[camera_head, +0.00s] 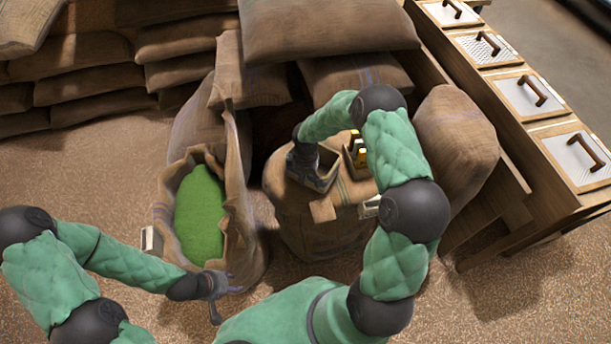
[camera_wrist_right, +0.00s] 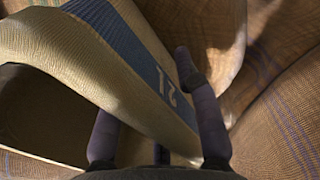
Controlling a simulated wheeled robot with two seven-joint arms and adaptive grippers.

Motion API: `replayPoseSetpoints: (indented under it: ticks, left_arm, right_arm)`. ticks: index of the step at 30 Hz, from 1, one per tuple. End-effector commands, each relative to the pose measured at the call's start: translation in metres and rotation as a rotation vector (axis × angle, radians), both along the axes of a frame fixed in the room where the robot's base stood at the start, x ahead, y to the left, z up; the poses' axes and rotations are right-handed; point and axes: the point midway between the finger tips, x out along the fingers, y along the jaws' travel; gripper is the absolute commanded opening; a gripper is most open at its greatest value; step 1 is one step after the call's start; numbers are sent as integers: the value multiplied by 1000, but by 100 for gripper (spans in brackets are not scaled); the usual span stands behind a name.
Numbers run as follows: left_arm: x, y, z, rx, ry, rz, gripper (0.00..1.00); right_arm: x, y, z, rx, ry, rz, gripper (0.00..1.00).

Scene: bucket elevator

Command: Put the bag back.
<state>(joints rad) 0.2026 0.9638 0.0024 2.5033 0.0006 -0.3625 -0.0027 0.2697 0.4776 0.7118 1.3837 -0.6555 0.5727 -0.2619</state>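A small open tan bag or box (camera_head: 326,170) stands on the top of a round closed sack (camera_head: 318,222) in the head view. My right gripper (camera_head: 304,160) reaches down into or against it; the dark fingers partly hide it. In the right wrist view a cream wall with a blue band marked "21" (camera_wrist_right: 130,65) passes between the spread fingers of the right gripper (camera_wrist_right: 150,100). Firm contact cannot be seen. A tall open sack of green grain (camera_head: 240,200) stands left of it. My left gripper (camera_head: 222,299) is low at its front edge, with fingers apart and empty.
A small holder with yellow-topped items (camera_head: 357,152) sits beside the small bag. Stacked full sacks (camera_head: 85,75) fill the back left. A full sack (camera_head: 455,140) leans by a wooden cabinet with handled lids (camera_head: 530,97) on the right. The floor at front right is clear.

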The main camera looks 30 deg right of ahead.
Motion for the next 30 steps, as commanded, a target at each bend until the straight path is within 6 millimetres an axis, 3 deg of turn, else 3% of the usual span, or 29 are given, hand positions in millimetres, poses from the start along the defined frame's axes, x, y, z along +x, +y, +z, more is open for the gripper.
replayPoseSetpoints:
  ticks: [5, 15, 21, 26, 30]
  left_arm:
    - [0, 0, 8, 0, 0, 0, 40]
    - [0, 0, 23, 0, 0, 0, 40]
    - [0, 0, 28, 0, 0, 0, 40]
    - [0, 0, 29, 0, 0, 0, 40]
    - [0, 0, 29, 0, 0, 0, 40]
  right_arm:
    - [1, -1, 21, 0, -4, -2, 33]
    - [1, 0, 89, 0, -4, -1, 33]
    - [1, 0, 115, -1, -3, 0, 33]
    - [-2, 4, 118, 9, 2, -3, 33]
    - [-18, 34, 92, 82, 10, -45, 33]
